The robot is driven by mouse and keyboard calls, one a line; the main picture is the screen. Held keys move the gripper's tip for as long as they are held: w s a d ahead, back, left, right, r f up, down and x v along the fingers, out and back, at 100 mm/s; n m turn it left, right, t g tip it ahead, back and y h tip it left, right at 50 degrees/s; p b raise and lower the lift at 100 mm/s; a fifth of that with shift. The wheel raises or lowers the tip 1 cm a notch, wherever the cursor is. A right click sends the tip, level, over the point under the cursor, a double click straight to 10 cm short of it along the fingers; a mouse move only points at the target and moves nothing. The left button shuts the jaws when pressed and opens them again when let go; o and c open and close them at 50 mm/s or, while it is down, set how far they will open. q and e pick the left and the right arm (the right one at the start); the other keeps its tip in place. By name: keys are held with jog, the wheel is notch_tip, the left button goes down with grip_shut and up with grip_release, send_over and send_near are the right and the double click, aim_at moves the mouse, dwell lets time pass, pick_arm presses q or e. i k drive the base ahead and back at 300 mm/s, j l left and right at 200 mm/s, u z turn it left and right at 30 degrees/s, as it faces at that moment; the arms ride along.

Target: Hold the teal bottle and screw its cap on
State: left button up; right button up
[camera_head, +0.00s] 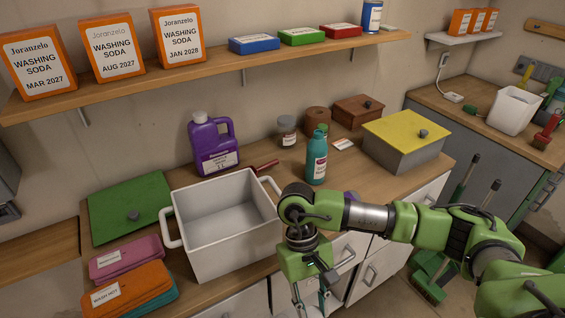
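The teal bottle (316,168) stands upright on the wooden counter, right of the white bin, with a pale label facing me. Its neck is teal. A green piece (322,128) shows right at its top; I cannot tell if this is its cap or something behind it. A small purple item (350,196) is mostly hidden behind my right arm. My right gripper (311,298) points down at the bottom edge of the view, in front of the counter, below and apart from the bottle. Its fingertips are cut off, and I see nothing held. My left gripper is not in view.
A white bin (224,188) stands left of the bottle. A purple jug (214,148), a lidded jar (287,132), a brown roll (317,121) and a grey box with a yellow lid (405,139) stand around. Folded cloths (128,288) lie front left. A shelf (211,70) hangs above.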

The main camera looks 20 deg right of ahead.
aim_at(317, 149)
jog(key=l+u, duration=0.25)
jog(key=l, duration=0.2)
jog(key=l+u, duration=0.2)
jog(key=l, duration=0.2)
jog(key=k+l+u, duration=0.25)
jog(key=l, duration=0.15)
jog(key=l+u, duration=0.25)
jog(key=l, duration=0.2)
jog(key=k+l, duration=0.15)
jog(key=l, duration=0.25)
jog(key=k+l, duration=0.15)
jog(key=l, duration=0.25)
jog(key=k+l, duration=0.15)
jog(key=l, duration=0.25)
jog(key=k+l+u, duration=0.1)
jog(key=l, duration=0.3)
jog(key=k+l, duration=0.2)
jog(key=l, duration=0.2)
